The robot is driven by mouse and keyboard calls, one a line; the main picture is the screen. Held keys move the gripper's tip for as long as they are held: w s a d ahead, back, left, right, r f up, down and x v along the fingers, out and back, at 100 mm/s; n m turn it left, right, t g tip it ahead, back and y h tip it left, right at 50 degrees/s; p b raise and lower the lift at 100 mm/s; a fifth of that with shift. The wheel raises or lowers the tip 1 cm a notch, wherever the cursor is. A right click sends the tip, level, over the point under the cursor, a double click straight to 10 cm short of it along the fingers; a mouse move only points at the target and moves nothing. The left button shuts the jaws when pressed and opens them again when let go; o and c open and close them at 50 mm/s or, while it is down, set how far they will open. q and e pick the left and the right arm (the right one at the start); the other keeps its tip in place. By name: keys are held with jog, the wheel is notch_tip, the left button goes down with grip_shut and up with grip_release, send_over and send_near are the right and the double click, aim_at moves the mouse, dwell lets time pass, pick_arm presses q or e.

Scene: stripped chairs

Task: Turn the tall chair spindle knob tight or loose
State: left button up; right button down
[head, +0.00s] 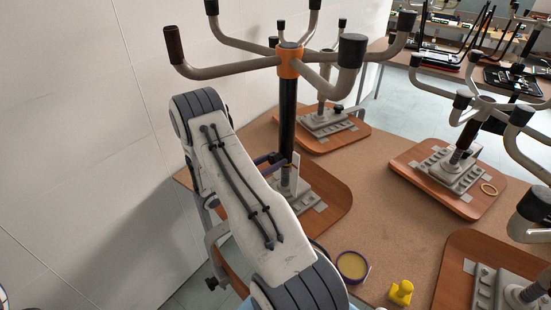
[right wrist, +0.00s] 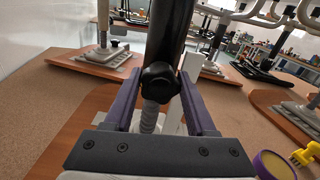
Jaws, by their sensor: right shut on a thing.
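The tall chair stands upside down, with a black spindle (head: 287,110) rising from its wooden seat board (head: 330,205) to an orange collar (head: 289,62) and spread legs with dark caps. The black spindle knob (right wrist: 160,80) sits low on the spindle, above a ribbed grey sleeve (right wrist: 149,115). My right gripper (head: 280,161), with purple fingers, reaches the spindle's lower part from the front. In the right wrist view its fingers (right wrist: 160,88) stand on both sides of the knob and are shut on it. In the head view the knob cannot be made out. My left gripper is not in view.
More upturned chair bases stand on boards at the back (head: 325,125) and right (head: 455,170). A round purple-rimmed container (head: 352,266) and a yellow object (head: 400,292) lie at the front. A white wall (head: 80,130) is close on the left. Brown tabletop between the boards is clear.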

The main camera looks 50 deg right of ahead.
jog(key=n+p, duration=0.2)
jog(key=n, duration=0.2)
jog(key=shift+r, duration=0.2)
jog(key=shift+n+p, duration=0.35)
jog(key=shift+n, duration=0.45)
jog(key=shift+f+n, duration=0.2)
jog(key=shift+n, duration=0.4)
jog(key=shift+n, duration=0.3)
jog(key=c, duration=0.6)
grip_release()
jog(key=shift+n+p, duration=0.3)
jog(key=shift+p, duration=0.05)
jog(key=o, duration=0.6)
